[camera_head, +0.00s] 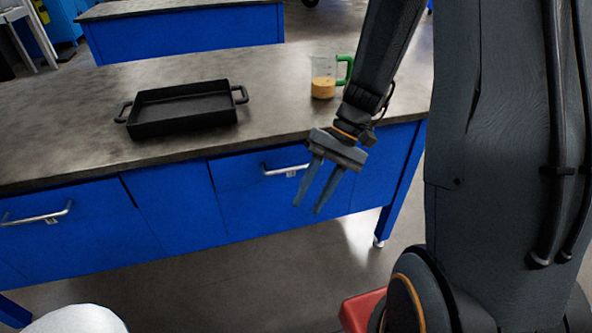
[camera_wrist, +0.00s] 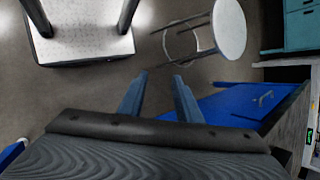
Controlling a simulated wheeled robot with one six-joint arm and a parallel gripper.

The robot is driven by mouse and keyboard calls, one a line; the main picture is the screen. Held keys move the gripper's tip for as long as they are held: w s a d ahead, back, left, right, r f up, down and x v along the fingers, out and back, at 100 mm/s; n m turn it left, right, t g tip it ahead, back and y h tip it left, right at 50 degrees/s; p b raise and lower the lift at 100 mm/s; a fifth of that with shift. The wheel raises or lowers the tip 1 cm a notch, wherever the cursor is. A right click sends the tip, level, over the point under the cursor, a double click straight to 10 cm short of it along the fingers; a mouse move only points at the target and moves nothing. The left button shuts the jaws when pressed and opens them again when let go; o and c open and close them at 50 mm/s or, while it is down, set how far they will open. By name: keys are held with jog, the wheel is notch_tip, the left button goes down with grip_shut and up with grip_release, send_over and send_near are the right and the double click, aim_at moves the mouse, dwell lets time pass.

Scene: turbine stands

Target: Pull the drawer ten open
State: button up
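The blue workbench has two drawer fronts with metal handles. The right drawer front (camera_head: 250,200) has a silver handle (camera_head: 285,171) with a small tag beneath it. The left drawer front (camera_head: 85,235) has a silver handle (camera_head: 38,217), also with a small tag. The tags are too small to read, so I cannot tell which drawer is ten. Both drawers look closed. My gripper (camera_head: 307,209) points down near the right drawer's handle, not on it. Its fingers are apart and empty. They also show in the wrist view (camera_wrist: 161,76), with a blue front and handle (camera_wrist: 265,98) to their right.
A black tray (camera_head: 182,108) and a measuring cup (camera_head: 323,82) with a green handle stand on the grey worktop (camera_head: 60,130). A red object (camera_head: 360,312) is on the floor at the bottom. A round white stool (camera_wrist: 229,29) shows in the wrist view. Open floor lies before the bench.

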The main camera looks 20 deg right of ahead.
aim_at(302, 168)
jog(key=w+d+f+m+t+y, duration=0.1)
jog(key=w+d+f+t+y, duration=0.1)
jog(key=w, duration=0.4)
jog(key=w+d+f+m+t+y+b, duration=0.1)
jog(key=w+d+f+t+y, duration=0.2)
jog(key=w+d+t+y, duration=0.1)
jog(key=w+d+f+m+t+y+b, duration=0.1)
jog(key=w+d+f+m+t+y, duration=0.1)
jog(key=w, duration=0.5)
jog(key=shift+w+d+f+t+y, duration=0.15)
jog(key=shift+d+f+t+y, duration=0.15)
jog(key=shift+f+t, duration=0.15)
jog(key=shift+w+d+f+t+y, duration=0.15)
jog(key=shift+f+t+y, duration=0.15)
jog(key=shift+t, duration=0.15)
jog(key=p+x, duration=0.1)
jog(key=x, duration=0.6)
jog(key=shift+a, duration=0.2)
jog(key=shift+c, duration=0.4)
grip_shut()
